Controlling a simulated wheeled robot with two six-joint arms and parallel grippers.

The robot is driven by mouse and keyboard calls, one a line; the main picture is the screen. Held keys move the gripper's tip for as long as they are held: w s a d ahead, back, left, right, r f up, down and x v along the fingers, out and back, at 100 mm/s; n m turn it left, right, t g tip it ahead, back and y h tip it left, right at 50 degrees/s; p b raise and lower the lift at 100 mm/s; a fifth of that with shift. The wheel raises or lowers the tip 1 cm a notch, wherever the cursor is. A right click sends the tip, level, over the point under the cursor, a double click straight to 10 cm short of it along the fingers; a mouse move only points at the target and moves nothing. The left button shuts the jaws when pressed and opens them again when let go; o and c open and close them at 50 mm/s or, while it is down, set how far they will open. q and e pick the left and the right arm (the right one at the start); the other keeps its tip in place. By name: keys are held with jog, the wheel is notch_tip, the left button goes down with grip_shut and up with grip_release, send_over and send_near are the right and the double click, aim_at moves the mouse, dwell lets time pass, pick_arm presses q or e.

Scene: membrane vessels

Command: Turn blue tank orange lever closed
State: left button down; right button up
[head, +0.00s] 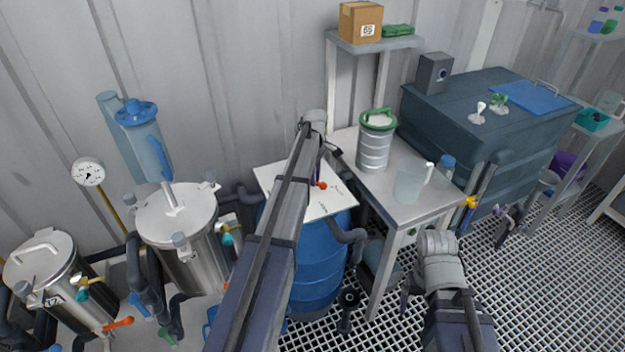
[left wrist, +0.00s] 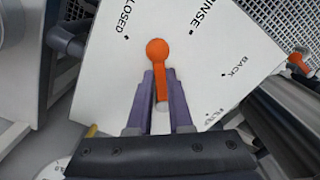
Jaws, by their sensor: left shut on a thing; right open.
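The blue tank (head: 318,265) stands in the middle of the head view, partly hidden by my left arm. A white plate with printed labels (head: 275,182) lies on top of it and fills much of the left wrist view (left wrist: 95,85). The orange lever (left wrist: 157,50) has a round knob, which shows in the head view (head: 322,185). My left gripper (left wrist: 159,76) is shut on the lever, with a finger on each side of its shaft. The knob points between the CLOSED and RINSE labels. My right gripper (head: 408,292) is open and empty, low beside the table.
A table (head: 395,205) right of the tank carries a steel canister (head: 374,145) and a clear beaker (head: 408,185). Steel vessels (head: 185,240) with pipes stand left. A large dark tank (head: 470,120) stands at the right. Open grating floor (head: 525,270) lies lower right.

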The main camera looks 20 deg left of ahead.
pick_arm(q)
jog(key=shift+w+a+n, duration=0.1)
jog(key=shift+w+n, duration=0.45)
jog(key=shift+n, duration=0.6)
jog(key=shift+w+a+n, duration=0.1)
jog(key=shift+w+n, duration=0.4)
jog(key=shift+n, duration=0.65)
jog(key=shift+w, duration=0.1)
jog(key=c, duration=0.8)
grip_release()
jog(key=shift+r, duration=0.15)
notch_tip(320, 180, up, 8)
jog(key=p, duration=0.7)
jog(key=shift+f+p, duration=0.25)
jog(key=shift+p, duration=0.15)
